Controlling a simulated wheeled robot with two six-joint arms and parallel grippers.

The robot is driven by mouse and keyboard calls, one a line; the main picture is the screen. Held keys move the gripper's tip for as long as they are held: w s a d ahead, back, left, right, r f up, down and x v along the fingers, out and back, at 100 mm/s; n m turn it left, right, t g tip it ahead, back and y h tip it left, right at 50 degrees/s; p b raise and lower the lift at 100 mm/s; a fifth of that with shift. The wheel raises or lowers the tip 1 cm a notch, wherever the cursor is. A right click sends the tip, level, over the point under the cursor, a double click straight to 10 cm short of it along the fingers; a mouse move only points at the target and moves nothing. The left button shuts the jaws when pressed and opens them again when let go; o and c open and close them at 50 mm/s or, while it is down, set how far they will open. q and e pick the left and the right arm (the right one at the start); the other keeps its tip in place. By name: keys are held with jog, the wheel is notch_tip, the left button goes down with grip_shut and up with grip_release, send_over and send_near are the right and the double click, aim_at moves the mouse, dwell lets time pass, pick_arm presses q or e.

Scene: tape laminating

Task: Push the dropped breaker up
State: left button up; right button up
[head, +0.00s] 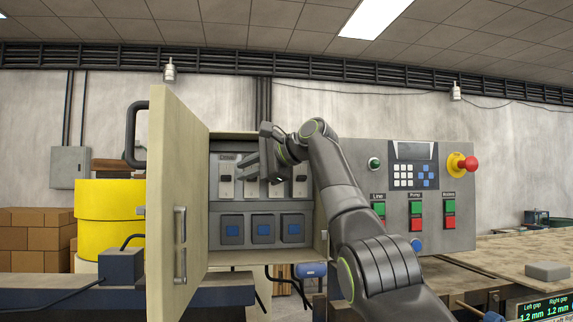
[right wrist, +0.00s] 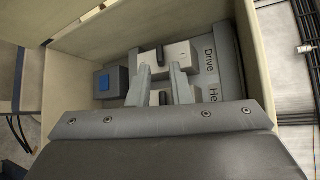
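A row of several light-grey breakers with dark levers, including the leftmost breaker (head: 226,182) and the rightmost one (head: 300,183), is inside the open cabinet (head: 215,255). My right gripper (head: 265,165) is in front of the row and partly hides the middle breakers. In the right wrist view its two fingers (right wrist: 159,84) are apart, with a dark lever (right wrist: 155,98) showing between them. Another breaker (right wrist: 182,54) with a dark lever is close by, under the "Drive" label. I cannot tell which breaker is dropped or whether the fingers touch one. My left gripper is not in view.
The cabinet door (head: 176,190) stands open on the left. Grey boxes with blue buttons (head: 263,230) are below the breakers. A control panel (head: 450,160) with a red emergency button (head: 470,164) is to the right. The cabinet walls closely surround the gripper.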

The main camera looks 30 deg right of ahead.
jog(key=b+v, duration=0.4)
jog(key=v, duration=0.9)
jog(key=shift+b, duration=0.4)
